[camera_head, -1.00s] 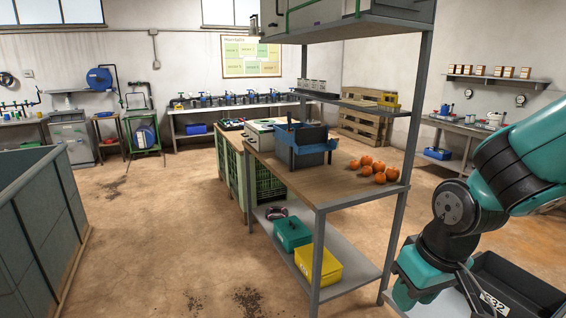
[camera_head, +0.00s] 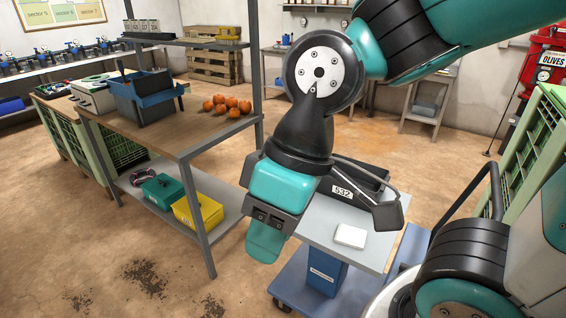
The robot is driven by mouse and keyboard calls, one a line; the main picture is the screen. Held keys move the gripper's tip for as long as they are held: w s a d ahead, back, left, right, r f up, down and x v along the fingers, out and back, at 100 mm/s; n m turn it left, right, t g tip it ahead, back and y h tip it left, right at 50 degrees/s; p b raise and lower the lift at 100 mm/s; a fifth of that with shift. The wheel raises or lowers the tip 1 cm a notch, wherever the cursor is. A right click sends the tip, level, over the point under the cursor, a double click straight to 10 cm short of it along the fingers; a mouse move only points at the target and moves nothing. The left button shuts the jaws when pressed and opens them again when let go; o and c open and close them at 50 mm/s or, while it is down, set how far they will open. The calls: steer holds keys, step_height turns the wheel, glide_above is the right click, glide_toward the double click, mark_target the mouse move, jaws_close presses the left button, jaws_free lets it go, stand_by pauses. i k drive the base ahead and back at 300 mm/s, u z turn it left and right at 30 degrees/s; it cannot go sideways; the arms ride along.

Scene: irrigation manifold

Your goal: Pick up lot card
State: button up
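My gripper (camera_head: 265,242) hangs from the arm in the middle of the view, pointing down, left of a small grey-topped trolley (camera_head: 318,228). Its fingertips are seen from an angle that does not show whether they are open or shut, and I see nothing held. A small white flat block (camera_head: 350,236) lies on the trolley top, right of the gripper and apart from it. A black tray (camera_head: 362,186) at the trolley's back bears a white label (camera_head: 342,191) reading 532; the arm partly hides it. I cannot tell which of these, if either, is the lot card.
A wooden-topped bench (camera_head: 160,130) at left carries a blue crate (camera_head: 145,97) and several oranges (camera_head: 228,106). Its lower shelf holds a teal box (camera_head: 163,192) and a yellow box (camera_head: 197,212). Green crates (camera_head: 535,140) stand at right. Floor in the left foreground is clear.

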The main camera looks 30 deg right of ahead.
mark_target(129, 27)
steer(key=u, duration=0.05)
steer(key=k, duration=0.35)
steer(key=u, duration=0.55)
steer(key=i, duration=0.4)
steer(key=u, duration=0.6)
steer(key=i, duration=1.8)
steer(key=z, duration=0.65)
steer(key=i, duration=1.25)
steer(key=z, duration=1.1)
steer(key=i, duration=0.35)
steer(key=z, duration=0.2)
